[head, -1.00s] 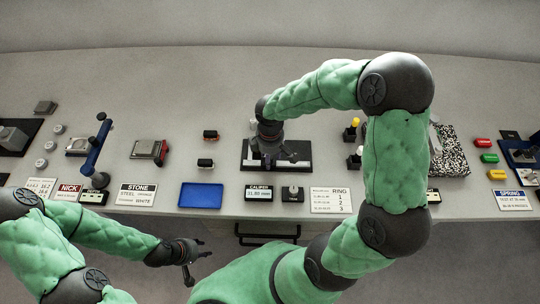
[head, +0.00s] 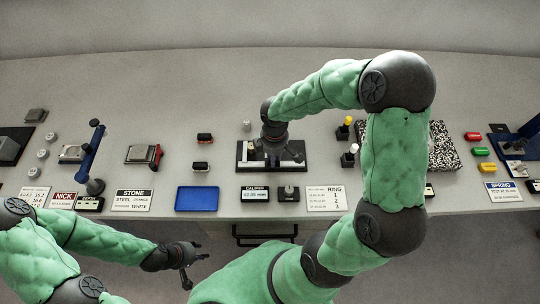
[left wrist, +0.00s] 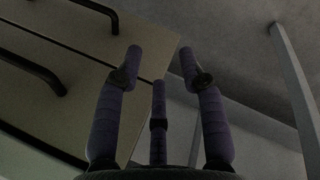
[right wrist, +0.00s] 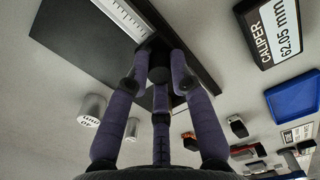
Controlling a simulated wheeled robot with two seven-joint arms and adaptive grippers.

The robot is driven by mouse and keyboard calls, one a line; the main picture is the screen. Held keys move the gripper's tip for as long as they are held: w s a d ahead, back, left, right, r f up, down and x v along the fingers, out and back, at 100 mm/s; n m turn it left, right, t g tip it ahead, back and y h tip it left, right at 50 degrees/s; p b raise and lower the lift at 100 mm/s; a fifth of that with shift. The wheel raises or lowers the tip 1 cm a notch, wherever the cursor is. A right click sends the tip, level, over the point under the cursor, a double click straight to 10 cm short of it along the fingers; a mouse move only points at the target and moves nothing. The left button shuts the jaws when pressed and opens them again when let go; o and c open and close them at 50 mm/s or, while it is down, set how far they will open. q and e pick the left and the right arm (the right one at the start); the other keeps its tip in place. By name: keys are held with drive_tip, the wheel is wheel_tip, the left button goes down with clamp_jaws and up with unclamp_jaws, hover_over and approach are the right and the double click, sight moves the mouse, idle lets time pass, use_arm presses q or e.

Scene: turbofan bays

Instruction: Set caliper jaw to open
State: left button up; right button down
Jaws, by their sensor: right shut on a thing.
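The caliper is a black base (head: 242,165) with a pale scale bar, at the middle of the bench. In the right wrist view its scale (right wrist: 112,12) runs past the fingers at the top. My right gripper (head: 274,152) reaches down over the caliper and is shut on its dark sliding jaw knob (right wrist: 158,58), mostly hidden between the fingers. The caliper display (head: 255,194) stands in front and reads 62.05 mm in the right wrist view (right wrist: 275,30). My left gripper (head: 194,264) hangs in front of the bench edge, its fingers (left wrist: 160,62) spread and empty.
A blue tray (head: 197,199) lies left of the display, and a small black box with a knob (head: 288,193) lies right of it. Yellow-topped and white-topped pegs (head: 345,130) stand right of the caliper. A RING card (head: 327,198) lies at the front edge.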

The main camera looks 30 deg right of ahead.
drive_tip(key=c, duration=1.4)
unclamp_jaws()
drive_tip(key=shift+s+d, duration=0.15)
drive_tip(key=o, duration=0.3)
drive_tip(key=shift+d, duration=0.1)
drive_tip(key=shift+s, duration=0.1)
wheel_tip(320, 180, up, 12)
